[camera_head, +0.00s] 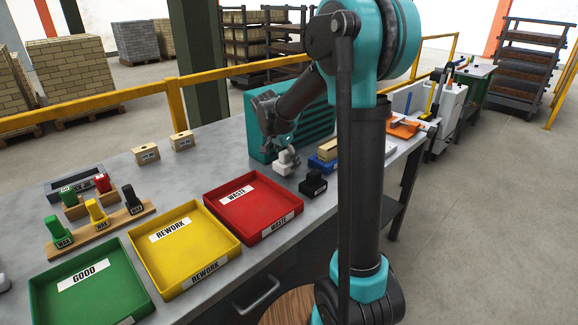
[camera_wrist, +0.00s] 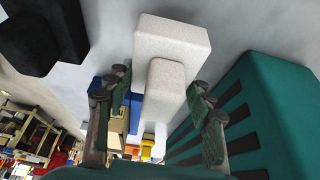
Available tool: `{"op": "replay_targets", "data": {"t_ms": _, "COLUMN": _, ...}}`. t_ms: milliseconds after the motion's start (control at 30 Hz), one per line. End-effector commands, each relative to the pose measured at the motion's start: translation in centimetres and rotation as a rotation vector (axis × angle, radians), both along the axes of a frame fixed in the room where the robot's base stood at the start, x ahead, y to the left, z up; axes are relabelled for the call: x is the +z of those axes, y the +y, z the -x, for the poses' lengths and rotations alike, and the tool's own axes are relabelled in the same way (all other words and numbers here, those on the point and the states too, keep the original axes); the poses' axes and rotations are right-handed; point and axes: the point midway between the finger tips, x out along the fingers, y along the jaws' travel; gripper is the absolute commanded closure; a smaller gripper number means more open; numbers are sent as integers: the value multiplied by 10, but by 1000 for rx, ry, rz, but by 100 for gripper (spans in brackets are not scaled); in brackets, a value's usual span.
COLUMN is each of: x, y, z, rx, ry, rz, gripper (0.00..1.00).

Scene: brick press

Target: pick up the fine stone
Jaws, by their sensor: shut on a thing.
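The fine stone appears to be the pale, near-white block with a narrower grip part (camera_head: 285,168), on the grey bench in front of the teal box. My gripper (camera_head: 286,145) reaches down over it from above. In the wrist view the white stone (camera_wrist: 172,42) shows with its narrow part between the two finger pads of my gripper (camera_wrist: 161,84). The fingers are closed on that narrow part. I cannot tell whether its base still touches the bench.
A black block (camera_head: 313,184) stands close by on the right. The teal ribbed box (camera_head: 262,142) is right behind. The red WASTE tray (camera_head: 252,203), yellow REWORK tray (camera_head: 192,246) and green GOOD tray (camera_head: 92,288) lie left. Stamps on wooden racks stand further left.

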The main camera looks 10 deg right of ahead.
Motion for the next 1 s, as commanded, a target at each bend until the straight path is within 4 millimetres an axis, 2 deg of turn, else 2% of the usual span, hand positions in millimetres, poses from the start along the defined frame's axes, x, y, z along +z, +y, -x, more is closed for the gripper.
{"op": "replay_targets", "data": {"t_ms": 300, "x": 85, "y": 0, "z": 0, "rx": 0, "ry": 0, "rz": 0, "gripper": 86}}
{"op": "replay_targets", "data": {"t_ms": 500, "x": 133, "y": 0, "z": 0, "rx": 0, "ry": 0, "rz": 0, "gripper": 86}}
{"op": "replay_targets", "data": {"t_ms": 733, "x": 166, "y": 0, "z": 0, "rx": 0, "ry": 0, "rz": 0, "gripper": 86}}
{"op": "replay_targets", "data": {"t_ms": 1000, "x": 176, "y": 0, "z": 0, "rx": 0, "ry": 0, "rz": 0, "gripper": 86}}
